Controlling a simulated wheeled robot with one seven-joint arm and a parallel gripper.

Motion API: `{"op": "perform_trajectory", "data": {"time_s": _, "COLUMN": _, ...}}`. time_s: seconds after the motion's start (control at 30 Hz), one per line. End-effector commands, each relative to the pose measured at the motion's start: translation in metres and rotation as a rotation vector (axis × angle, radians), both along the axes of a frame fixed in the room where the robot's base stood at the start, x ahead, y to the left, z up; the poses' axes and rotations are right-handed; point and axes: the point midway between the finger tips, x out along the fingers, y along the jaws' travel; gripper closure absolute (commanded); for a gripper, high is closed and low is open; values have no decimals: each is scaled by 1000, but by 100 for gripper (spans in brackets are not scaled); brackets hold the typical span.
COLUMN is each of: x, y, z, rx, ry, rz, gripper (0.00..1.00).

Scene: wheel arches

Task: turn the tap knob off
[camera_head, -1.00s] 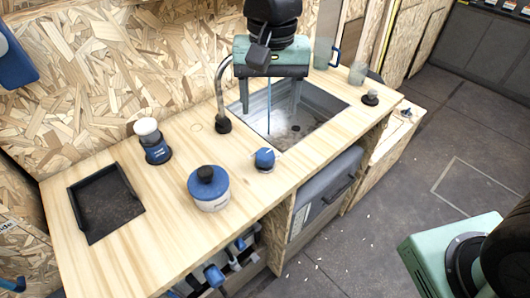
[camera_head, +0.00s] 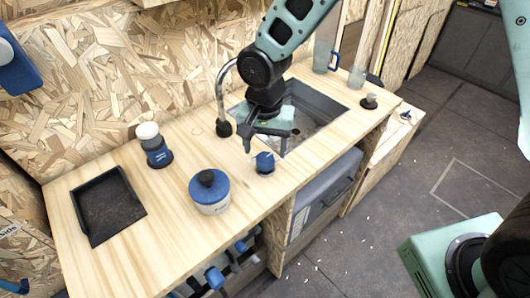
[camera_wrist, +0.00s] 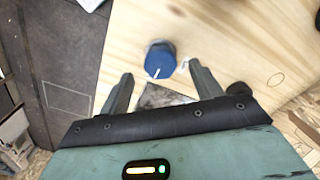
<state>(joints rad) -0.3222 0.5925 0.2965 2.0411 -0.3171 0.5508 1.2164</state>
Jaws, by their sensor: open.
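The blue tap knob (camera_head: 264,163) sits on the wooden counter (camera_head: 120,240) at the front edge of the sink. In the wrist view the knob (camera_wrist: 160,57) is seen from above, with a white line on its top. My gripper (camera_head: 265,148) is open and empty, just behind and above the knob. In the wrist view its fingertips (camera_wrist: 160,80) stand apart, with the knob beyond them and between their lines. The fingers do not visibly touch the knob. The tap spout (camera_head: 224,100) rises at the left of the sink, and my arm partly hides the basin (camera_head: 318,105).
A blue and white jar (camera_head: 209,192) stands left of the knob. A blue bottle with a white cap (camera_head: 154,146) and a black tray (camera_head: 108,208) are farther left. Glass cups (camera_head: 357,77) and a small dark-based item (camera_head: 369,101) stand on the right.

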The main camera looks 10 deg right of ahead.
Motion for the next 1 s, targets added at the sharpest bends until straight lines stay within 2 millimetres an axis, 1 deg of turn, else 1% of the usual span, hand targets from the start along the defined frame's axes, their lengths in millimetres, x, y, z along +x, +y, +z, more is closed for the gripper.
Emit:
{"op": "perform_trajectory", "data": {"time_s": 0.03, "x": -1, "y": 0, "z": -8, "rx": -1, "ry": 5, "rz": 1, "gripper": 36}}
{"op": "perform_trajectory", "data": {"time_s": 0.1, "x": -1, "y": 0, "z": -18, "rx": -2, "ry": 4, "rz": 1, "gripper": 36}}
{"op": "perform_trajectory", "data": {"time_s": 0.23, "x": -1, "y": 0, "z": -29, "rx": -1, "ry": 3, "rz": -1, "gripper": 36}}
{"op": "perform_trajectory", "data": {"time_s": 0.4, "x": 0, "y": 0, "z": -34, "rx": 0, "ry": 0, "rz": 0, "gripper": 36}}
{"op": "perform_trajectory", "data": {"time_s": 0.6, "x": 0, "y": 0, "z": -34, "rx": 0, "ry": 0, "rz": 0, "gripper": 36}}
{"op": "perform_trajectory", "data": {"time_s": 0.63, "x": 0, "y": 0, "z": -34, "rx": 0, "ry": 0, "rz": 0, "gripper": 41}}
{"op": "perform_trajectory", "data": {"time_s": 0.67, "x": 0, "y": 0, "z": -34, "rx": 0, "ry": 0, "rz": 0, "gripper": 50}}
{"op": "perform_trajectory", "data": {"time_s": 0.7, "x": 0, "y": 0, "z": -34, "rx": 0, "ry": 0, "rz": 0, "gripper": 61}}
{"op": "perform_trajectory", "data": {"time_s": 0.77, "x": 0, "y": 0, "z": -34, "rx": 0, "ry": 0, "rz": 0, "gripper": 77}}
{"op": "perform_trajectory", "data": {"time_s": 0.8, "x": 0, "y": 0, "z": -34, "rx": 0, "ry": 0, "rz": 0, "gripper": 81}}
{"op": "perform_trajectory", "data": {"time_s": 1.0, "x": 0, "y": 0, "z": -34, "rx": 0, "ry": 0, "rz": 6, "gripper": 80}}
